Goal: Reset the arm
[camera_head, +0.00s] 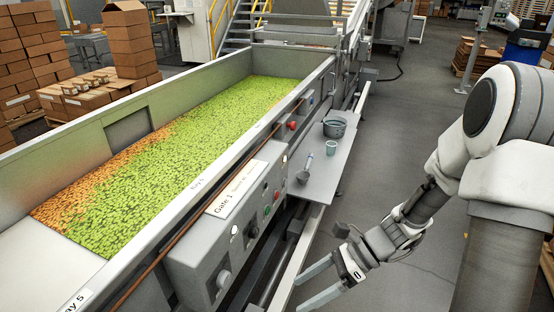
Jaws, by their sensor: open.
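My gripper (318,284) is low in the head view, right of the long metal machine and above the floor. Its two fingers are spread apart with nothing between them. My arm comes in from the right side, bends at the elbow and reaches down to the left. The gripper is nearer to the camera than the small side shelf (319,178) and appears clear of it.
A long metal trough (250,133) holds many green and orange candies (165,165). Its side has a control panel (225,250) with knobs and buttons. A scoop (305,170), a cup (331,147) and a pot (335,127) sit on the shelf. Open floor (410,120) lies to the right.

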